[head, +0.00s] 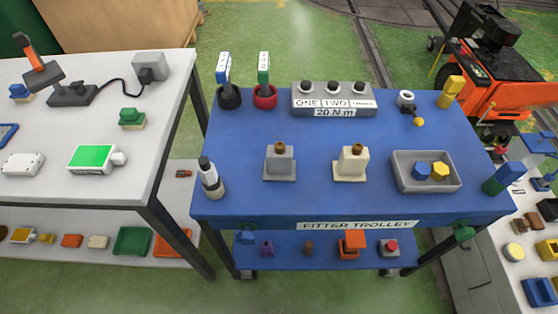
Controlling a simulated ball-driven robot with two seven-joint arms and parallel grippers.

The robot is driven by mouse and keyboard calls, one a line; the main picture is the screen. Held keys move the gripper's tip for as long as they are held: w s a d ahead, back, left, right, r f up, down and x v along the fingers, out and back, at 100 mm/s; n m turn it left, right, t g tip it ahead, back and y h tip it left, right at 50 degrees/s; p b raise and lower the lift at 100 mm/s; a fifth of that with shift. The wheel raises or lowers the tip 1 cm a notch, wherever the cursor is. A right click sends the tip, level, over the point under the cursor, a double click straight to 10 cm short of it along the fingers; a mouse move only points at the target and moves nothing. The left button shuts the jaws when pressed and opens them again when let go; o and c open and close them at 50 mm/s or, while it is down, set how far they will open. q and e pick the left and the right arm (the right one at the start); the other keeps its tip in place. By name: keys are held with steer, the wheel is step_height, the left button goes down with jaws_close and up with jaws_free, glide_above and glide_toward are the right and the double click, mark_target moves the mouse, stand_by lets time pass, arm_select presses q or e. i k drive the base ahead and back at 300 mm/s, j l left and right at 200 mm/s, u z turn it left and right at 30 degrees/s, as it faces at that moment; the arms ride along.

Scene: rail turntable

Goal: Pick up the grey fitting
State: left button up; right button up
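The grey fitting (280,163) stands upright on the blue top of the fitter trolley (315,200), left of the middle. It is a grey block on a wider flat base, with a brown knob on top. A similar cream fitting (351,165) stands to its right, apart from it. Neither of my grippers shows in the head view, and nothing is touching the grey fitting.
A grey tray (403,184) with blue and yellow pieces sits at the right. A dark-capped bottle (210,178) stands at the front left. Behind are red (265,97) and black (229,97) holders with upright tools, and a labelled three-socket block (334,99). A white table (60,190) adjoins left.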

mark_target(279, 164)
steer(key=i+l, duration=0.1)
steer(key=l, duration=0.7)
steer(key=l+u, duration=0.15)
steer(key=l, duration=0.7)
steer(key=i, duration=0.05)
